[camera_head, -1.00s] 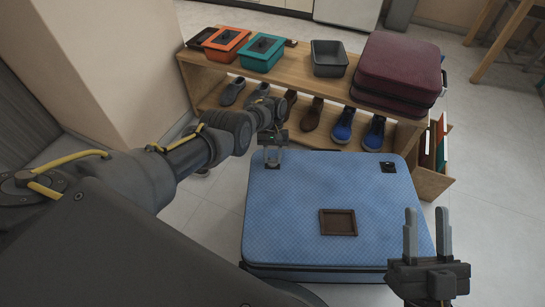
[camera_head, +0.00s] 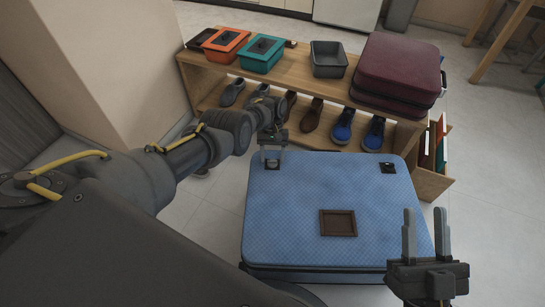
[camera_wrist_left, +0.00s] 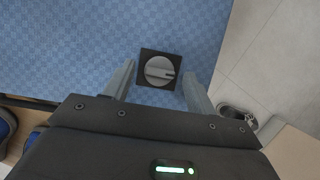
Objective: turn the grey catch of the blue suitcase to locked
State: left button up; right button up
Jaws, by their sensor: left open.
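The blue suitcase (camera_head: 290,210) lies flat on the floor in front of the shelf. Its grey catch (camera_wrist_left: 160,70) is a round knob with a bar on a black square plate, seen in the left wrist view. The bar lies nearly crosswise in that view. My left gripper (camera_head: 273,158) is open above the catch near the suitcase's far left corner. In the left wrist view its two fingers (camera_wrist_left: 158,88) stand on either side of the plate, apart from the knob. My right gripper (camera_head: 428,235) is open and empty over the suitcase's near right corner.
A low wooden shelf (camera_head: 295,72) stands behind the suitcase, holding an orange box (camera_head: 226,45), a teal box (camera_head: 262,54), a grey bin (camera_head: 328,60) and a maroon suitcase (camera_head: 398,72). Shoes stand below. A second black catch (camera_head: 388,168) sits at the far right of the blue suitcase.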

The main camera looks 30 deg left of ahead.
pick_arm(q)
jog(key=p+v, duration=0.1)
jog(key=v, duration=0.9)
pick_arm(e)
jog(key=a+f+g, duration=0.2)
jog(key=g, duration=0.1)
jog(key=shift+f+h, duration=0.4)
